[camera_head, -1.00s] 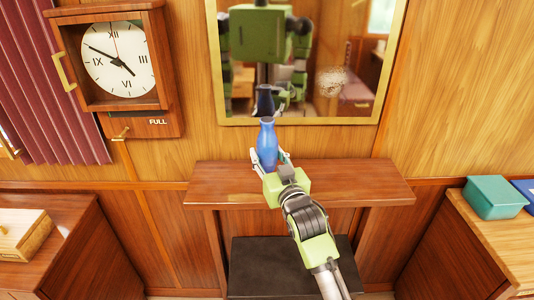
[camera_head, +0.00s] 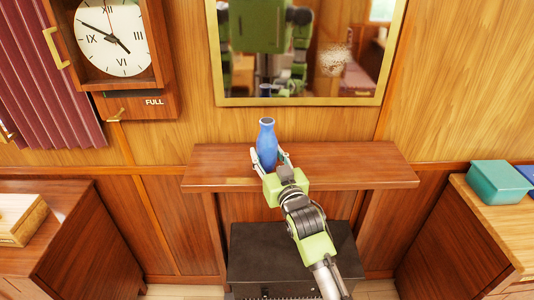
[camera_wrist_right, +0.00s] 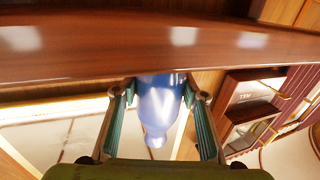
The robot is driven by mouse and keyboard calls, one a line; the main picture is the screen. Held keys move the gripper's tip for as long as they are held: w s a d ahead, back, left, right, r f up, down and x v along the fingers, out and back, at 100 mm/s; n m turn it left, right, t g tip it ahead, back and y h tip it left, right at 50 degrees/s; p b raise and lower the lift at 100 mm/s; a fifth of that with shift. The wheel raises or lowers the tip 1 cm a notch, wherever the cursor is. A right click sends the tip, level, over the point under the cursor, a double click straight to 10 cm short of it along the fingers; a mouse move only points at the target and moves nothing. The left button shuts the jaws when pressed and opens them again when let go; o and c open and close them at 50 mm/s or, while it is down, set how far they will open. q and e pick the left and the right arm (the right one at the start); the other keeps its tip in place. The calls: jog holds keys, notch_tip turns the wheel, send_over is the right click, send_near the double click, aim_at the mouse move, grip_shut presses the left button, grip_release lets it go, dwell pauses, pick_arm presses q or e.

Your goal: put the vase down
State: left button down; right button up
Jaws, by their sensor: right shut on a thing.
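The blue vase (camera_head: 266,143) is upright at the wooden shelf (camera_head: 345,165) under the mirror. My right gripper (camera_head: 270,164) is shut on the vase's body, with one finger on each side. In the right wrist view the vase (camera_wrist_right: 159,105) sits between the two fingers (camera_wrist_right: 160,108), with the shelf edge (camera_wrist_right: 60,55) close to its base end. I cannot tell whether the base touches the shelf, as the gripper hides it. My left gripper is not in view.
The gold-framed mirror (camera_head: 300,101) hangs behind the shelf. A wall clock (camera_head: 116,40) is on the left. A dark box (camera_head: 255,250) stands below the shelf. Side cabinets hold a wooden box (camera_head: 18,218) and a teal box (camera_head: 500,188). The shelf's right part is clear.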

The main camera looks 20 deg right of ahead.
jog(key=shift+f, duration=0.2)
dwell(0.4)
jog(key=o, duration=1.4)
jog(key=shift+f, duration=0.1)
jog(key=s, duration=1.2)
jog(key=shift+d, duration=0.15)
grip_shut()
